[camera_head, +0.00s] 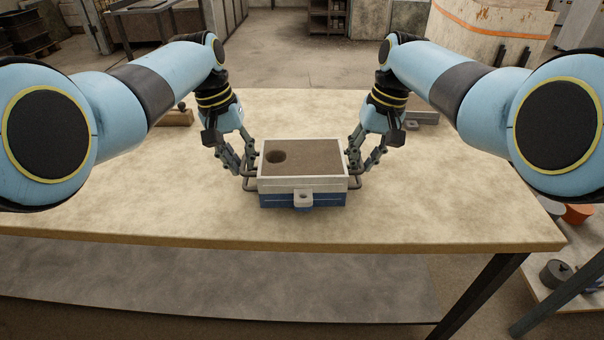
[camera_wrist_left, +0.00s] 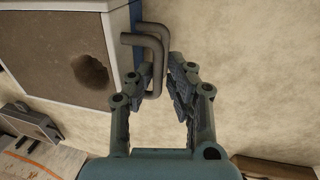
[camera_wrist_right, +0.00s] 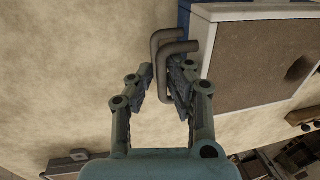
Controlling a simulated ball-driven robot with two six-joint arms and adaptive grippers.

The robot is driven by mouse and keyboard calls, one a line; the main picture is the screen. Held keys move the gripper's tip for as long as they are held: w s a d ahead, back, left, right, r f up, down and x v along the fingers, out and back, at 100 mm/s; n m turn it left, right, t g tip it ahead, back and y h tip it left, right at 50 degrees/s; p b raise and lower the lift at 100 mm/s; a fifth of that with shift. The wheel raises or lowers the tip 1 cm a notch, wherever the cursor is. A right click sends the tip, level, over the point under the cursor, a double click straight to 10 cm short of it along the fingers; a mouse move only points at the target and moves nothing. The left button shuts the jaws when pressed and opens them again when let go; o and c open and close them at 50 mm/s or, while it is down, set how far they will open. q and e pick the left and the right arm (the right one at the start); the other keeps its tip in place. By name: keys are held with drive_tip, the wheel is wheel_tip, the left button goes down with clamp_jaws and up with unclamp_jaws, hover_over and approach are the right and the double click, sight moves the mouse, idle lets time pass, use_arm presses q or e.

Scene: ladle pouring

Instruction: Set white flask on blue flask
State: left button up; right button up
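The white flask (camera_head: 325,184), a frame filled with brown sand with a round hole, sits on top of the blue flask (camera_head: 328,200) at the table's middle. Their edges look lined up and I see no clear gap. My left gripper (camera_head: 247,176) is at the left-side bent handles; its fingers stand apart either side of a handle (camera_wrist_left: 156,62). My right gripper (camera_head: 357,175) is likewise at the right-side handles (camera_wrist_right: 165,60), fingers apart around one. The white flask also shows in the left wrist view (camera_wrist_left: 118,20) and the right wrist view (camera_wrist_right: 262,12).
The flasks stand on a pale table (camera_head: 150,205) with free room left, right and in front. A wooden block (camera_head: 176,118) lies behind my left arm, and a grey piece (camera_head: 424,118) behind my right. An orange bowl (camera_head: 578,213) is on a side shelf.

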use_arm(q)
drive_tip(key=shift+o, duration=0.9)
drive_tip(key=shift+r, duration=0.1)
use_arm(e)
drive_tip(key=shift+o, duration=0.9)
drive_tip(key=shift+a, duration=0.1)
drive_tip(key=shift+r, duration=0.25)
use_arm(q)
wheel_tip(320, 180, up, 12)
drive_tip(key=a, duration=0.2)
drive_tip(key=shift+f, duration=0.2)
use_arm(e)
wheel_tip(320, 180, up, 11)
drive_tip(key=d, duration=0.2)
drive_tip(key=shift+d+r, duration=0.2)
use_arm(q)
drive_tip(key=shift+s+a, duration=0.1)
